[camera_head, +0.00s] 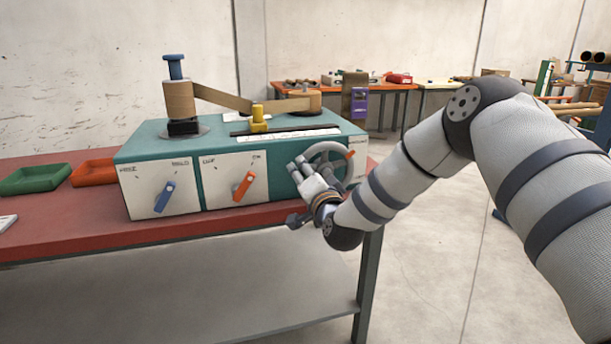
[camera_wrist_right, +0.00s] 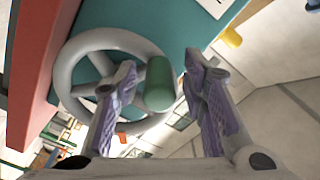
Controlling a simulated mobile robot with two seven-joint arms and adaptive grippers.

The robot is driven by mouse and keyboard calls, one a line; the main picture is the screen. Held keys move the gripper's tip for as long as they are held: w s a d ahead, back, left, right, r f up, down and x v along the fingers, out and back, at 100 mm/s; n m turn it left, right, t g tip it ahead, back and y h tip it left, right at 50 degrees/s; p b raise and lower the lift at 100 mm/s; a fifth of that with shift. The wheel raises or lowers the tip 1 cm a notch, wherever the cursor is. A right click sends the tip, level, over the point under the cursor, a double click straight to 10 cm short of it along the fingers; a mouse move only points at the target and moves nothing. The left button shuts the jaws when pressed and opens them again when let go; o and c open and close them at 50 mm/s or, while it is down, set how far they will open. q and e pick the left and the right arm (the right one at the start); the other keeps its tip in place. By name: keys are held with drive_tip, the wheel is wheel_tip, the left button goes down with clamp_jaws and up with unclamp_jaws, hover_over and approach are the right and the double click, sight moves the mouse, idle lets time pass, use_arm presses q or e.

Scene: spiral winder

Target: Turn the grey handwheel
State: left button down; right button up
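The grey handwheel (camera_head: 328,146) sits on the front right of the teal machine (camera_head: 150,142). In the right wrist view the wheel's rim and spokes (camera_wrist_right: 66,75) fill the left half, with a green handle (camera_wrist_right: 160,84) standing out from it. My right gripper (camera_head: 299,165) is in front of the wheel and hides part of it in the head view. In the wrist view its two fingers (camera_wrist_right: 160,72) are apart, with the green handle between them, closer to the left finger. I cannot tell whether that finger touches the handle. My left gripper is not in view.
A blue lever (camera_head: 164,196) and an orange lever (camera_head: 243,186) are on the machine's front panels. A small red-orange piece (camera_head: 350,154) is beside the wheel. Green (camera_head: 35,179) and orange (camera_head: 92,172) trays lie left on the red table (camera_head: 100,228). Floor right of the table is open.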

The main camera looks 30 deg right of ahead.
drive_tip(key=v, duration=1.2)
drive_tip(key=s+a+f+n+g+y+p, duration=0.1)
drive_tip(key=s+a+f+n+g+y, duration=0.2)
drive_tip(key=s+f, duration=0.55)
drive_tip(key=s+a+f+n+g+y, duration=0.1)
drive_tip(key=s+a+f+n+g, duration=0.35)
drive_tip(key=f, duration=0.75)
use_arm(q)
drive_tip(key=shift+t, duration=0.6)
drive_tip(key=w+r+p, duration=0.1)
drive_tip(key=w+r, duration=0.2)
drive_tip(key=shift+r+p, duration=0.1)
drive_tip(key=shift+p, duration=0.2)
use_arm(e)
drive_tip(key=s+f+n+g, duration=0.1)
drive_tip(key=s+f+g, duration=0.2)
drive_tip(key=s, duration=0.8)
drive_tip(key=s+a+f+n+g, duration=0.1)
drive_tip(key=s+g, duration=0.4)
drive_tip(key=s, duration=0.6)
drive_tip(key=s+a+f+n+g, duration=0.1)
drive_tip(key=s+f+n+g, duration=0.2)
drive_tip(key=s, duration=0.9)
wheel_tip(320, 180, down, 2)
drive_tip(key=shift+g, duration=0.85)
